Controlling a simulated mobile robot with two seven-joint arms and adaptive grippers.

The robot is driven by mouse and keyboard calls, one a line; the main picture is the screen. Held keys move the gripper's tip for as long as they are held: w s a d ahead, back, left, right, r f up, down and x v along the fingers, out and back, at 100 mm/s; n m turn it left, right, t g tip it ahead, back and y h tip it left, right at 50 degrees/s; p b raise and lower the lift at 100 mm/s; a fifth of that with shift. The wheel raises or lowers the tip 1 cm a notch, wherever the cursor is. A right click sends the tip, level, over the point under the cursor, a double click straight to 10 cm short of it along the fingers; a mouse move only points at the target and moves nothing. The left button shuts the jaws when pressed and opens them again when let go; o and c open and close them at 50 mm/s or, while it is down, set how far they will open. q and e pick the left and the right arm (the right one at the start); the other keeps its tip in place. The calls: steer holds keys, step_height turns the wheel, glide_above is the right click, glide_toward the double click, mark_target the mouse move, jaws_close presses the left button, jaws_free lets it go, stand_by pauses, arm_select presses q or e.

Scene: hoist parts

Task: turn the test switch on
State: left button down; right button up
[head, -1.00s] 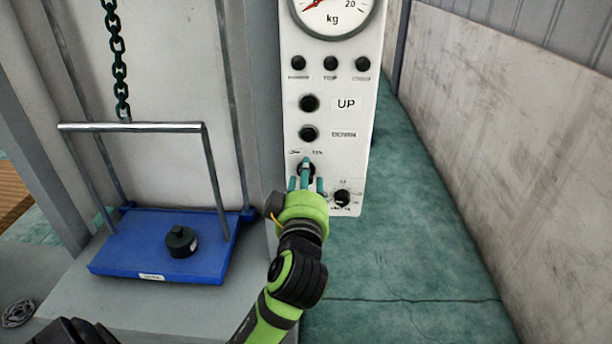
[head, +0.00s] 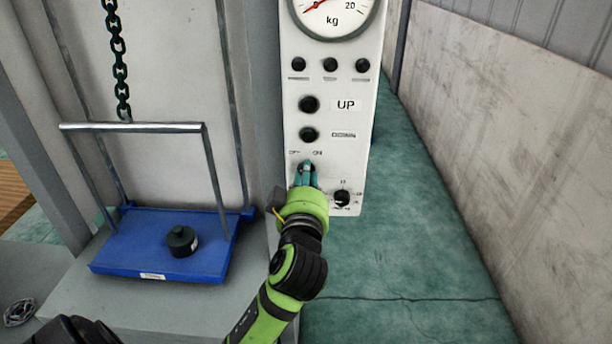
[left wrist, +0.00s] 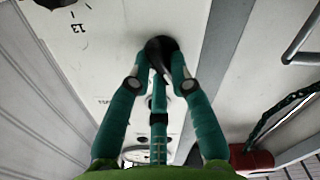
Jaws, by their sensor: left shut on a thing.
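The test switch (head: 306,165) is a black rotary knob low on the white control panel (head: 326,182), below the UP and DOWN buttons, with small labels above it. My left gripper (head: 306,174) is in front of the panel, its teal fingers shut on this knob. In the left wrist view, the fingertips (left wrist: 160,72) press around the black knob (left wrist: 160,46). The fingers hide much of the knob, so its pointing direction is hard to tell. My right gripper is not in view.
Another black knob (head: 342,198) sits close to the lower right of my gripper. UP (head: 309,104) and DOWN (head: 308,134) buttons are above. A dial (head: 332,14) tops the panel. A blue platform (head: 120,258) with a black weight (head: 181,241) stands at left.

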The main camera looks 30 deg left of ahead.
arm_select(q)
steer(key=shift+w+d+f+m+p, duration=0.1)
steer(key=shift+m+p, duration=1.3)
steer(key=shift+m, duration=1.45)
steer(key=shift+d+f+m+p, duration=0.1)
steer(key=shift+m+p, duration=1.3)
steer(key=shift+m, duration=1.45)
steer(key=c, duration=1.1)
jaws_free()
